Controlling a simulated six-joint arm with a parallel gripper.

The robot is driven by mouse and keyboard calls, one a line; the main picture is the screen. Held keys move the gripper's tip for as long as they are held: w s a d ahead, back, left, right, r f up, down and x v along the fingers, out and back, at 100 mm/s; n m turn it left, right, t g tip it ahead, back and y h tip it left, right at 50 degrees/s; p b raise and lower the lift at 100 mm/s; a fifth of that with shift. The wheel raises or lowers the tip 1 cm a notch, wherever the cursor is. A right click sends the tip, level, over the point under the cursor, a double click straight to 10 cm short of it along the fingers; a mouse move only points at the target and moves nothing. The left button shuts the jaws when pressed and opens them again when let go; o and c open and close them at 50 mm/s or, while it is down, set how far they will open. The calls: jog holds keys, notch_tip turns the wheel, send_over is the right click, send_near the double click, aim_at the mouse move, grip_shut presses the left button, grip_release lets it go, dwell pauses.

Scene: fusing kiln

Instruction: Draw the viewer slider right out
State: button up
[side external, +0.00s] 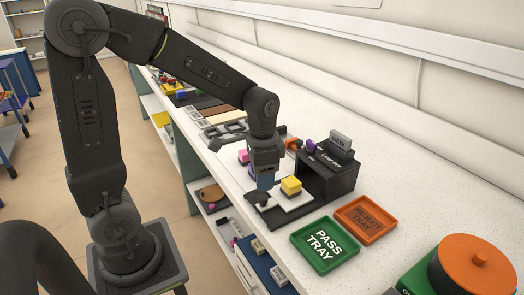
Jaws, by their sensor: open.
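The viewer is a black box (328,172) on the white counter, with a grey "VIEW" sign on top. A low black slider (279,222) with a white plate (297,200) stands out from its front, toward the counter's front edge. A yellow block (291,185) sits on the white plate. A small black knob (264,201) shows near the slider's front end. My gripper (265,184) points down just above and beside this knob, with its jaws open. Whether a finger touches the knob is too small to tell. My gripper and wrist hide part of the slider's left side.
A green pass tray (296,239) and an orange reject tray (339,216) lie right of the viewer. A round orange-topped object (478,262) stands at the near right. A pink item (243,156) and grey trays (222,134) lie beyond my wrist.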

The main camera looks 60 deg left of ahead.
notch_tip(320, 180, up, 8)
jog(key=shift+f, duration=0.15)
dwell(0.3)
jog(key=s+d+r+n+t, duration=0.1)
jog(key=s+d+t, duration=0.1)
jog(key=s, duration=0.3)
jog(key=s+d+r+n+t, duration=0.1)
jog(key=s+n+t, duration=0.1)
jog(key=s, duration=0.4)
jog(key=shift+s+d+n+t, duration=0.2)
jog(key=shift+d+n+t, duration=0.15)
jog(key=shift+t, duration=0.45)
